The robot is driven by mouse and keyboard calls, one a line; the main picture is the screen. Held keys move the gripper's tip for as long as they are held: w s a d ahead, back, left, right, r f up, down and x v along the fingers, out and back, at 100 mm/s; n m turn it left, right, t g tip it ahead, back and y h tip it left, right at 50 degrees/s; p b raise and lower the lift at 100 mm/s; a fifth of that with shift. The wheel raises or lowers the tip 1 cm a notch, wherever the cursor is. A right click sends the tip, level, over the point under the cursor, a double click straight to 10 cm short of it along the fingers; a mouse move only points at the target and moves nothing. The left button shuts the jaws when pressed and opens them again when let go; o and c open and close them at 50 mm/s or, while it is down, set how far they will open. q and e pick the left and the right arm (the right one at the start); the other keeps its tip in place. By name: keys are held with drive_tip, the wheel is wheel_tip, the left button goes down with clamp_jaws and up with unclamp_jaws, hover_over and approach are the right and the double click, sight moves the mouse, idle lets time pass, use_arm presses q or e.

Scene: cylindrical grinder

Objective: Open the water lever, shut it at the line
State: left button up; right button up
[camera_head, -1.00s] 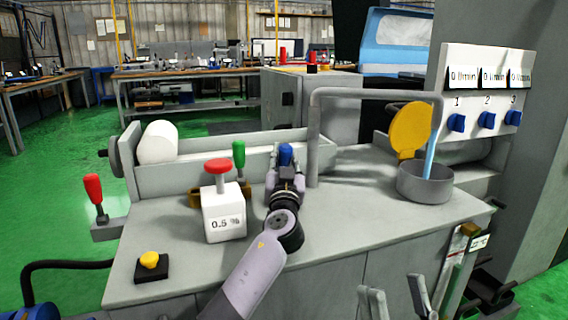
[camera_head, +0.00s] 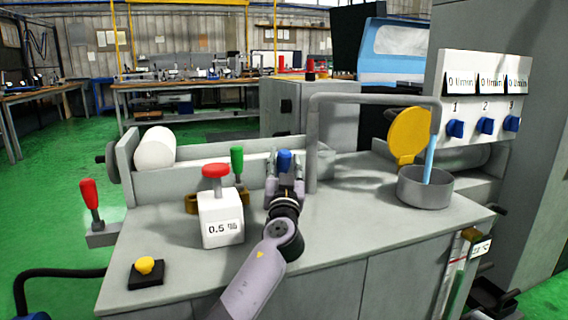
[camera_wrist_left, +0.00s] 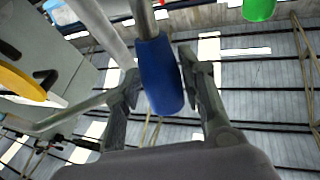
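The blue-handled lever (camera_head: 284,161) stands at the left foot of the bent grey pipe (camera_head: 313,150). My left gripper (camera_head: 285,170) has a finger on each side of the blue handle. In the left wrist view the blue handle (camera_wrist_left: 160,75) sits between the two fingertips (camera_wrist_left: 160,70), which close in against its sides. A light-blue stream of water (camera_head: 431,160) runs from the pipe's right end into the round grey pot (camera_head: 424,193). The water level and any line inside the pot are hidden by its wall. My right gripper is out of view.
A white box (camera_head: 221,218) marked 0.5 % with a red knob stands left of my left arm. A yellow disc (camera_head: 410,135) stands behind the pot; numbered blue knobs (camera_head: 455,129) are above.

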use_arm(q)
drive_tip(key=shift+o, duration=0.7)
drive_tip(key=shift+a+f, duration=0.1)
drive_tip(key=shift+s+f, duration=0.3)
drive_tip(key=shift+s, duration=0.25)
drive_tip(key=s, duration=1.2)
drive_tip(key=shift+a, duration=0.15)
drive_tip(key=shift+r, duration=0.1)
